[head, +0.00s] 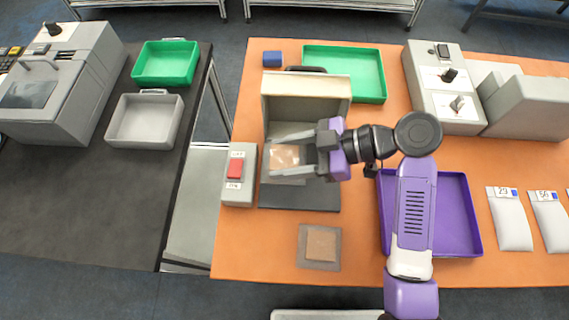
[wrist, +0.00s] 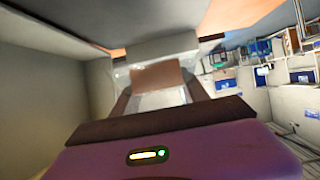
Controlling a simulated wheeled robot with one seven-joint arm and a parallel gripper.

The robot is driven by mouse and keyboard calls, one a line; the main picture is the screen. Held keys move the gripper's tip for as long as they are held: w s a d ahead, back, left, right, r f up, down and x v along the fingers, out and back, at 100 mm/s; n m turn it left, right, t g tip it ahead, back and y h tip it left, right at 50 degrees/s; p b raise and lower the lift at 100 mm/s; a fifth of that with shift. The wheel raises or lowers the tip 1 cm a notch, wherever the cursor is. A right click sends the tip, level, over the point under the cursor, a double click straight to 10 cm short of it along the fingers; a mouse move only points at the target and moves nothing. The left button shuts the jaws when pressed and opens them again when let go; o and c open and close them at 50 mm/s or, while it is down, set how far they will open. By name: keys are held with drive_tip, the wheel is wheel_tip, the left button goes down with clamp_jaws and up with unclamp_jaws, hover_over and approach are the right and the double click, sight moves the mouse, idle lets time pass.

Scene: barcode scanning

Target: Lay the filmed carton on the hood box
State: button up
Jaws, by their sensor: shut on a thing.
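The filmed carton (head: 285,157) is a small brown box with shiny clear film around it. My gripper (head: 296,156) is shut on it and holds it at the open front of the hood box (head: 305,87), a beige box with a dark base plate (head: 300,196). In the wrist view the brown carton (wrist: 158,76) shows between the fingers, with clear film at its edges and the hood's pale walls around. I cannot tell whether the carton touches the surface below it.
A grey control box with a red button (head: 235,169) stands left of the hood box. A brown square on a grey sheet (head: 320,244) lies in front. A purple tray (head: 460,220) is at right, partly behind my arm. A green tray (head: 372,75) stands behind.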

drive_tip(key=shift+f, duration=2.7)
drive_tip(key=shift+f, duration=0.1)
drive_tip(key=o, duration=1.4)
drive_tip(key=shift+o, duration=0.2)
drive_tip(key=shift+r, duration=0.2)
drive_tip(key=b+v, duration=0.2)
drive_tip(key=v, duration=1)
drive_tip(key=shift+f, duration=0.1)
